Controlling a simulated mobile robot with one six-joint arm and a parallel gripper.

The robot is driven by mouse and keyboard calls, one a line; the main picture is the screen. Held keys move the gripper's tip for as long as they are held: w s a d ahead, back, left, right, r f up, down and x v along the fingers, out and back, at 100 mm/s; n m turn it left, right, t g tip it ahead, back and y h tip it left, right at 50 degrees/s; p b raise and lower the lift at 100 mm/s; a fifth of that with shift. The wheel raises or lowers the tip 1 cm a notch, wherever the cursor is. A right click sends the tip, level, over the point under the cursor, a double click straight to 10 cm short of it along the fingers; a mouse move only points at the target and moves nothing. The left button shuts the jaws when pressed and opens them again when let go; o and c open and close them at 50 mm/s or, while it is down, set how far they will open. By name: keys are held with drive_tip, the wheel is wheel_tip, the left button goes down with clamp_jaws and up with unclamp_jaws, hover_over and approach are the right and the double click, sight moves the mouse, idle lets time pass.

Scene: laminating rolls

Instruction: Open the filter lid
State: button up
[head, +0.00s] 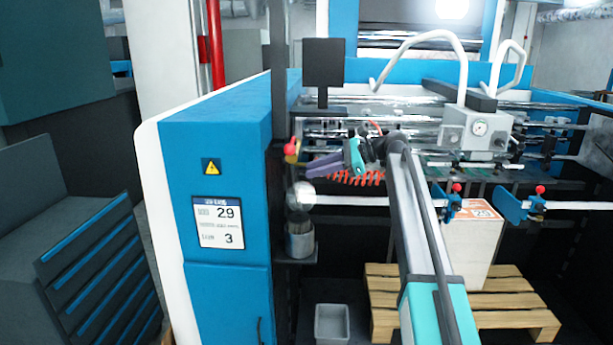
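A small grey cylindrical cup (300,241) stands on a dark bracket at the right side of the blue machine cabinet. Above it is a pale, shiny rounded piece (301,195), which may be the filter lid; I cannot tell for sure, nor whether it is open. My gripper (311,169), with purple fingers and a teal body, points left above and slightly right of the rounded piece. It appears apart from it. The fingers overlap in this view, so their opening is unclear. No held object is visible.
The blue cabinet (225,140) stands close on the left. A red-knobbed fitting (291,150) is near my fingertips. Orange comb-like parts (355,178) and a white rail (350,201) lie behind and below. A grey bin (331,323) and wooden pallet (510,318) are on the floor.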

drive_tip(key=b+v, duration=0.3)
drive_tip(key=v, duration=0.6)
